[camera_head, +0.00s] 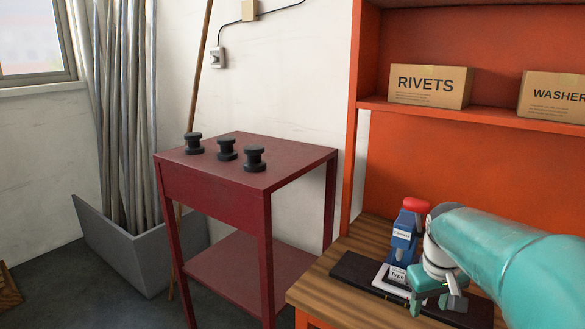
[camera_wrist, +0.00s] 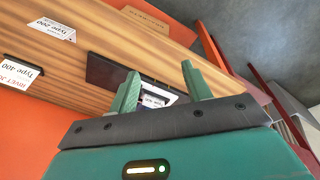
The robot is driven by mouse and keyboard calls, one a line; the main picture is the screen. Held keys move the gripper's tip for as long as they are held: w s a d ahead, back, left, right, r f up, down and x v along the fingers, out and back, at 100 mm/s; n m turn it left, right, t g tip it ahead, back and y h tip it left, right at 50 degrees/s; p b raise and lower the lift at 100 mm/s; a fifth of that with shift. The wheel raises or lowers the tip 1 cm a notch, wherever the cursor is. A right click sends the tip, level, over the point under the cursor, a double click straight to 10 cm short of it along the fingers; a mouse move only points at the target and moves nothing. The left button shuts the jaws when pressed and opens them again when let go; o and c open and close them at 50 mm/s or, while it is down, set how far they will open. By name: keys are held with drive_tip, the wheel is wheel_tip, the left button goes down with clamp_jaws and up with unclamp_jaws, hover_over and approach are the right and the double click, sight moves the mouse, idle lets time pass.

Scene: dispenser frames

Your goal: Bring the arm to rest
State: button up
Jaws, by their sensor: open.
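My gripper (camera_head: 435,302) is at the lower right of the head view, at the end of my teal arm, low over the wooden bench (camera_head: 345,305). In the wrist view its two green fingers (camera_wrist: 163,82) stand apart. A dark plate (camera_head: 352,268) lies on the bench beside and below the gripper.
A blue bottle with a red cap (camera_head: 405,235) stands behind the block, near my arm. An orange shelf (camera_head: 480,128) holds a RIVETS box (camera_head: 430,86) and a WASHER box (camera_head: 553,97). A dark red table (camera_head: 285,165) with three black spools (camera_head: 227,149) stands left.

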drive_tip(key=s+a+r+t, duration=0.1)
drive_tip(key=s+a+t, duration=0.1)
drive_tip(key=s+a, duration=0.4)
drive_tip(key=s+a+r+m+t+y, duration=0.1)
drive_tip(key=s+a, duration=0.5)
drive_tip(key=s, duration=0.4)
drive_tip(key=shift+s+a+t, duration=0.15)
drive_tip(key=shift+s+t, duration=0.25)
